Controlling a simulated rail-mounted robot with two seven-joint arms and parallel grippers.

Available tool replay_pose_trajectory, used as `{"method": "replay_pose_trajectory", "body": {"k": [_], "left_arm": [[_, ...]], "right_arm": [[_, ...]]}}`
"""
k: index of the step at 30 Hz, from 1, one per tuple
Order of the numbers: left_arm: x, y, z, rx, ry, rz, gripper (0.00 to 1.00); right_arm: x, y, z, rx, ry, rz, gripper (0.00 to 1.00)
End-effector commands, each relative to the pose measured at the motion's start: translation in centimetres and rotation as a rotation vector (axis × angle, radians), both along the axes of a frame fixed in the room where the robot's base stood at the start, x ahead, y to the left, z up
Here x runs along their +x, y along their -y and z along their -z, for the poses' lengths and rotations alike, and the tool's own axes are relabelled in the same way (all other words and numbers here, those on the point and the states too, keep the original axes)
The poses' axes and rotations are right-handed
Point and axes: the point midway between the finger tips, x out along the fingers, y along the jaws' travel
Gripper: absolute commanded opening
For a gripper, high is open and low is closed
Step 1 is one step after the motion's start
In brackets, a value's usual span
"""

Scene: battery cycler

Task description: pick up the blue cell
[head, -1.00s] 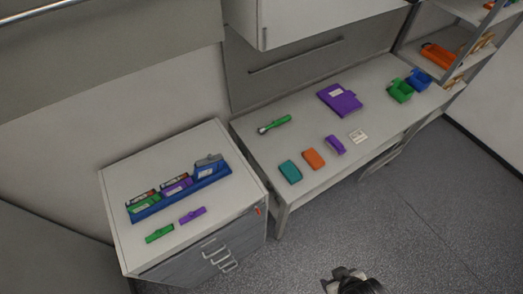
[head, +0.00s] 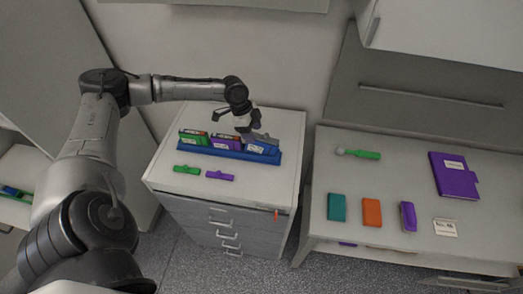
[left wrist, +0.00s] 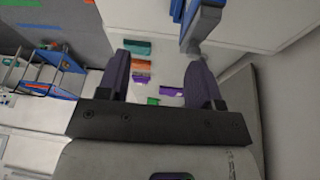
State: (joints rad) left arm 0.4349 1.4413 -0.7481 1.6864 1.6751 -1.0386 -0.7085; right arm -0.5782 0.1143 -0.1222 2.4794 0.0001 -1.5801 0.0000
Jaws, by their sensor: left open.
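The blue cell (head: 257,149) stands at the right end of the blue tray (head: 215,152) on the drawer cabinet, with a grey part at its top. A purple cell (head: 226,142) and a green cell (head: 194,138) stand to its left in the tray. My left gripper (head: 245,127) is open, just above and behind the blue cell, overlapping its top edge in the head view; I cannot tell whether they touch. In the left wrist view the open fingers (left wrist: 160,72) have nothing between them close by; a blue and grey item (left wrist: 203,20) is near the right finger. My right gripper is out of view.
Green (head: 187,169) and purple (head: 220,176) small pieces lie in front of the tray. The bench at right holds a green-handled tool (head: 365,154), teal (head: 337,207) and orange (head: 371,211) blocks and a purple folder (head: 452,175). A wall panel rises behind the cabinet.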

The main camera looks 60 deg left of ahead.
Motion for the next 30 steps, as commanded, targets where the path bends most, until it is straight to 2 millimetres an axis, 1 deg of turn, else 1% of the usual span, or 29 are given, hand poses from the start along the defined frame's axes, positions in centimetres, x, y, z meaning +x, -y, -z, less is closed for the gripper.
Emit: {"method": "replay_pose_trajectory", "body": {"k": [1,3,6,8,11,15,21,24,30], "left_arm": [[0.2,-1.9,-1.1,0.004,0.020,-0.034,0.60],[0.3,-3.5,-2.3,0.000,0.041,-0.067,0.60],[0.3,-4.9,-3.3,-0.003,0.062,-0.096,0.60],[0.5,-5.2,-3.3,-0.007,0.068,-0.106,0.60],[0.9,-5.1,-2.2,-0.009,0.071,-0.112,0.60],[1.7,-4.4,0.1,-0.010,0.072,-0.112,0.60],[2.5,-3.7,2.6,-0.009,0.071,-0.113,0.60],[2.7,-3.6,3.3,-0.007,0.072,-0.113,0.60],[3.0,-3.3,4.1,-0.007,0.072,-0.113,0.60]], "right_arm": [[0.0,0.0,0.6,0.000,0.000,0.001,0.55],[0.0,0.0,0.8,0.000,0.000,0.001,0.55],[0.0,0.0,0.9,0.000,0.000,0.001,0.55],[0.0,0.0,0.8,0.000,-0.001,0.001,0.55],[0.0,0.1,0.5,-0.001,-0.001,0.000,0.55],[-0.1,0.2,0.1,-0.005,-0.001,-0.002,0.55],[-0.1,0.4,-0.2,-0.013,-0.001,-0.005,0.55],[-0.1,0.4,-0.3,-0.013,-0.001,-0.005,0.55],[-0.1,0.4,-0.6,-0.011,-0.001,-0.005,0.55]]}}
